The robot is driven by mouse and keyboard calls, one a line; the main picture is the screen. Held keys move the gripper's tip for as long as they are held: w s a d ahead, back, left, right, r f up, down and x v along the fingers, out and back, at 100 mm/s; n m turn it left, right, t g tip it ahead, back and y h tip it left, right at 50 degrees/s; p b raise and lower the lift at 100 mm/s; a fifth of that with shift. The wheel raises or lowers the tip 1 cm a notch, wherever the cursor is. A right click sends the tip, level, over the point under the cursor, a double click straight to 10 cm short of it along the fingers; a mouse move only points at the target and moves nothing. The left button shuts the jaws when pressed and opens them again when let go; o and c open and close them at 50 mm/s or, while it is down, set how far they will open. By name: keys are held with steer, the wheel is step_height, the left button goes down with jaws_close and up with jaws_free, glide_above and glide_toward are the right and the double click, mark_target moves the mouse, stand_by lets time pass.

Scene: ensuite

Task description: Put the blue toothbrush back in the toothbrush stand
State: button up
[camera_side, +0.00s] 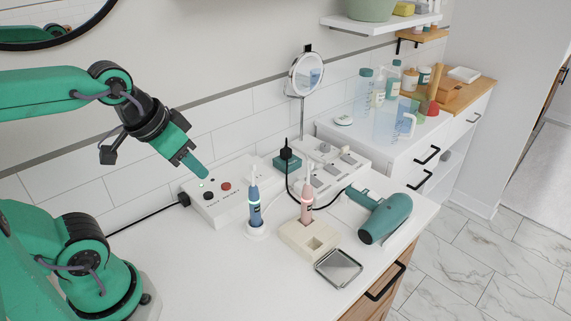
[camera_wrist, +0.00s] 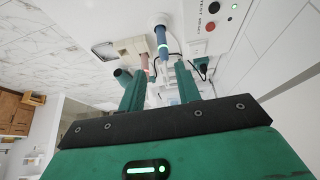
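The blue toothbrush (camera_side: 255,208) stands upright on a round white base (camera_side: 257,232) on the counter; it also shows in the wrist view (camera_wrist: 162,42). The beige toothbrush stand (camera_side: 297,239) is just right of it, with a pink toothbrush (camera_side: 307,206) upright in it and an open square compartment at its front. My gripper (camera_side: 199,170) is above and left of the blue toothbrush, over the white control box, touching neither. In the wrist view its two green fingers (camera_wrist: 160,75) are apart with nothing held between them; the blue toothbrush shows beyond the gap.
The white box (camera_side: 222,211) with buttons lies against the tiled wall. A metal-rimmed dish (camera_side: 338,268) sits in front of the stand. A green hair dryer (camera_side: 386,217) lies right, with a black cable and round mirror (camera_side: 306,74) behind. The front-left counter is clear.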

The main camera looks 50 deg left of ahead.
steer(key=w+n, duration=0.1)
steer(key=n+g, duration=0.5)
steer(key=n, duration=0.5)
glide_above(252, 163)
steer(key=f, duration=0.2)
steer(key=shift+d+f+n+g, duration=0.15)
steer(key=shift+n+g, duration=0.15)
steer(key=shift+n, duration=0.2)
steer(key=shift+f, duration=1.25)
steer(key=shift+f, duration=0.1)
steer(key=shift+a+f, duration=0.2)
steer(key=shift+f, duration=2.3)
steer(key=shift+c, duration=0.2)
